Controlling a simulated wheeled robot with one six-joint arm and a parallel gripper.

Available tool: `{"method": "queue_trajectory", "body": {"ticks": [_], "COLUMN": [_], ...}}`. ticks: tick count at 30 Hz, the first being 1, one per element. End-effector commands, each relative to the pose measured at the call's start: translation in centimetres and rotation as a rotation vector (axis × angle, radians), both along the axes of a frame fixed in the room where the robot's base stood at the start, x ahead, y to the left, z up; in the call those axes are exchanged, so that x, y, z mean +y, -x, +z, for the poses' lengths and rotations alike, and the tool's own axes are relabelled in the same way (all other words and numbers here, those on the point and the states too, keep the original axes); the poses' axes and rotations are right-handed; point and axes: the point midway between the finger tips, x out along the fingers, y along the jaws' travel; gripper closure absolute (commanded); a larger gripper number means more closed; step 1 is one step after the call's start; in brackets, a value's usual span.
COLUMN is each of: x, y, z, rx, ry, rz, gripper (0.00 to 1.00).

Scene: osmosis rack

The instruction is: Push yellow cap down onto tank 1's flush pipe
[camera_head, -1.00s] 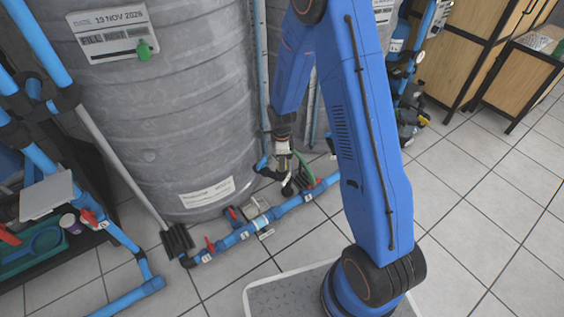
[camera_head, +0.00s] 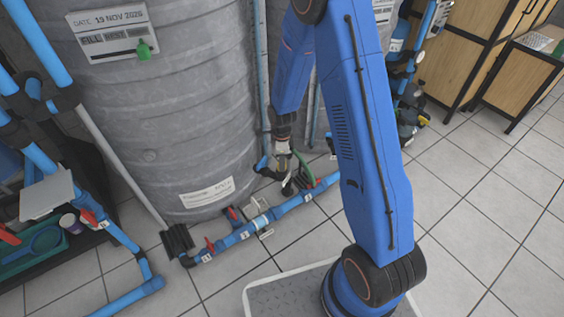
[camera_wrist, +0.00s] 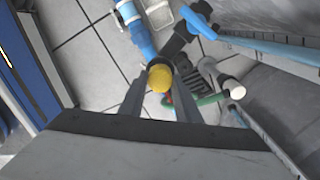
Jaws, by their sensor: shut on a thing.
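The yellow cap (camera_wrist: 160,78) shows in the wrist view, held between the fingertips of my gripper (camera_wrist: 160,86). In the head view my gripper (camera_head: 288,176) is low beside the large grey ribbed tank (camera_head: 170,110), near the blue floor pipe; the cap cannot be made out there. A short pipe with a white end (camera_wrist: 229,91) stands right of the cap in the wrist view, apart from it. I cannot tell whether this is tank 1's flush pipe, or whether the cap touches any pipe below it.
A blue pipe run (camera_head: 262,222) with red-handled valves lies along the tank's foot. A black fitting with a blue handle (camera_wrist: 196,22) and a green hose (camera_wrist: 205,101) are close to my gripper. Tiled floor (camera_head: 480,190) is free at right.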

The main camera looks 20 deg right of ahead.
Motion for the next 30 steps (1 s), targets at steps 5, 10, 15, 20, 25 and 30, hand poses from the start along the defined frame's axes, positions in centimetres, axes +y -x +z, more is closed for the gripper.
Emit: {"method": "queue_trajectory", "body": {"ticks": [5, 10, 15, 20, 25, 30], "x": [0.00, 0.00, 0.00, -0.01, 0.00, 0.00], "y": [0.00, 0.00, 0.00, 0.01, 0.00, 0.00], "z": [0.00, -0.07, -0.32, -0.59, -0.76, -0.75], "rx": [0.000, 0.000, 0.000, 0.001, 0.000, 0.000], "ry": [0.000, 0.000, 0.000, 0.000, 0.000, 0.000], "rz": [0.000, 0.000, 0.000, 0.000, 0.000, 0.000], "gripper": [0.90, 0.90, 0.90, 0.90, 0.60, 0.48]}}
